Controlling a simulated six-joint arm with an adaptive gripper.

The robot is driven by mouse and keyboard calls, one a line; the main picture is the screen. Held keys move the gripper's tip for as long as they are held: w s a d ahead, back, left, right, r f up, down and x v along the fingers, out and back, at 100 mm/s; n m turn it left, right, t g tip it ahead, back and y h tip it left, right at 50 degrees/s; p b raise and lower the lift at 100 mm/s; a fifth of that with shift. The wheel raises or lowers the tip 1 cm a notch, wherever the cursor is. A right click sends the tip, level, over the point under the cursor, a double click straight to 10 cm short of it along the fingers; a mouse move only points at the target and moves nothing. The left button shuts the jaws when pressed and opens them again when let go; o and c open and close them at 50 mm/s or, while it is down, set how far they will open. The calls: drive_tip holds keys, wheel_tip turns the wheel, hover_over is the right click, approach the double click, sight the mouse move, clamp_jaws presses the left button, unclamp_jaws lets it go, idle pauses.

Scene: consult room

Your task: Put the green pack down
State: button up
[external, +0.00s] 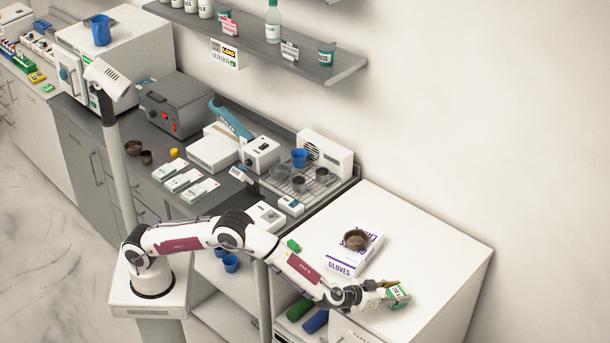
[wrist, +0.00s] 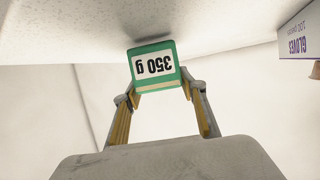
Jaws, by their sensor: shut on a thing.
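The green pack (wrist: 154,67) is a small green block with a white label reading "350 g", upside down in the wrist view. My gripper (wrist: 160,90) is shut on it, with one finger at each side. In the external view the green pack (external: 397,294) is at the end of my arm, over the front right part of the white counter top (external: 428,255). The pack looks close to the white surface in the wrist view, but I cannot tell whether it touches it.
A white glove box (external: 345,262) with a brown bowl (external: 355,239) on it lies on the counter behind my gripper. A small green item (external: 293,246) lies at the counter's left edge. The counter's right side is clear. A rack with cups (external: 300,178) stands further left.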

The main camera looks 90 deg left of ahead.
drive_tip(key=shift+f, duration=0.25)
drive_tip(key=shift+f, duration=0.1)
drive_tip(key=o, duration=1.4)
drive_tip(key=shift+f, duration=0.1)
drive_tip(key=shift+s, duration=0.1)
drive_tip(key=shift+v, duration=0.85)
drive_tip(key=v, duration=1)
drive_tip(key=shift+s, duration=0.1)
